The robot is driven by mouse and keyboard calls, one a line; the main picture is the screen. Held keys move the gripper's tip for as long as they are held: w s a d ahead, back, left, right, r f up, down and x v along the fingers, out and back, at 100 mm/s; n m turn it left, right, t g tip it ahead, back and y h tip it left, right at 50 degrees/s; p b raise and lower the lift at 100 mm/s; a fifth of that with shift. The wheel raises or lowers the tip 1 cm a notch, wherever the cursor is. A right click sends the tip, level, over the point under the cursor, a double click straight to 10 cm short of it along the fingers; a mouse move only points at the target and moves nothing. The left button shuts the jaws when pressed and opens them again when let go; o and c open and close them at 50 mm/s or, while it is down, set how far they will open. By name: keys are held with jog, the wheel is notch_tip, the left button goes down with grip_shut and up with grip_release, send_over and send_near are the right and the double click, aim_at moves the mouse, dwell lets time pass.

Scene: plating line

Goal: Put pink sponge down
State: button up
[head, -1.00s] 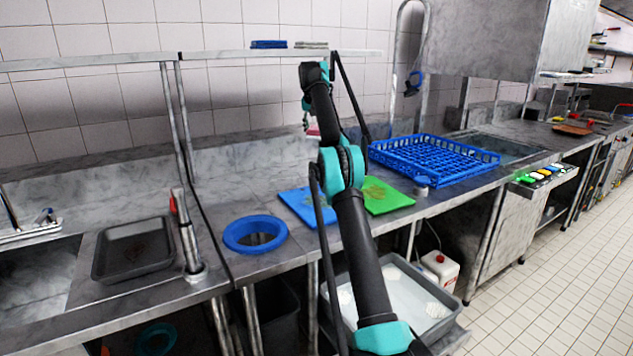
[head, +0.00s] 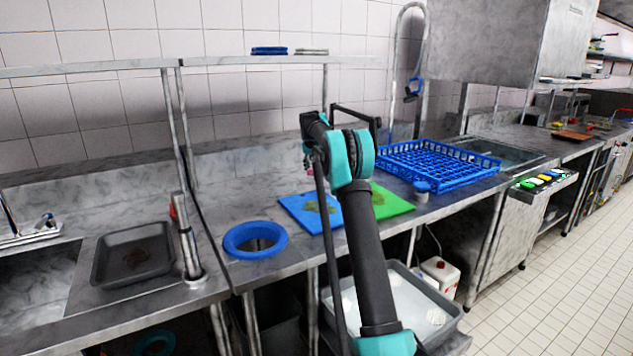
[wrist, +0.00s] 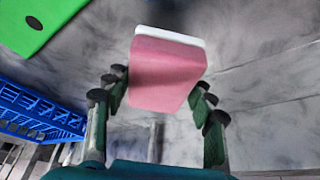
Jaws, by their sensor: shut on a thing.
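The pink sponge (wrist: 165,75), with a white layer along one side, is between the fingers of my gripper (wrist: 160,85) in the wrist view. My gripper is shut on it. The grey metal counter shows behind the sponge; I cannot tell how far the sponge is above it. In the head view my gripper and the sponge are mostly hidden behind my arm, above the back of the counter near the blue board (head: 293,203).
A green board (head: 396,204) lies right of the blue one; both have brownish stains. A blue dish rack (head: 476,172) stands further right. A blue ring (head: 279,243) surrounds a counter opening. A grey tray (head: 104,258) is at left. A shelf (head: 225,60) runs above the counter.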

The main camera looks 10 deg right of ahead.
aim_at(317, 186)
jog(key=shift+f, duration=2.5)
jog(key=shift+f, duration=0.3)
jog(key=o, duration=1.3)
jog(key=shift+r, duration=0.35)
jog(key=v, duration=1.2)
